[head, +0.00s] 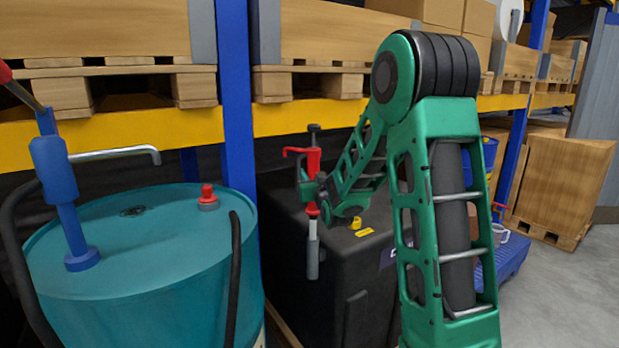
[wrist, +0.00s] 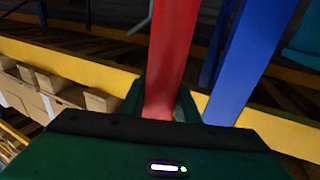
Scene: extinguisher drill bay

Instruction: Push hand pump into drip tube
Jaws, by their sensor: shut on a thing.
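The hand pump (head: 313,160) is red with a dark top knob and a hooked red spout pointing left. It stands upright in my gripper (head: 311,190), which is shut on its red body. A pale thin tube (head: 312,228) runs down from below my gripper. Its lower end meets a wider grey tube (head: 313,261), apparently the drip tube, in front of the black tank. I cannot tell how deep the pale tube sits in it. In the wrist view, the red pump body (wrist: 174,50) rises from between my jaws (wrist: 160,108).
A teal drum (head: 150,250) with a blue pump (head: 60,185) and red cap (head: 208,197) stands left. A black tank (head: 345,265) is behind the grey tube. A blue rack post (head: 236,110) and yellow beam (head: 300,116) stand behind. Open floor lies at right.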

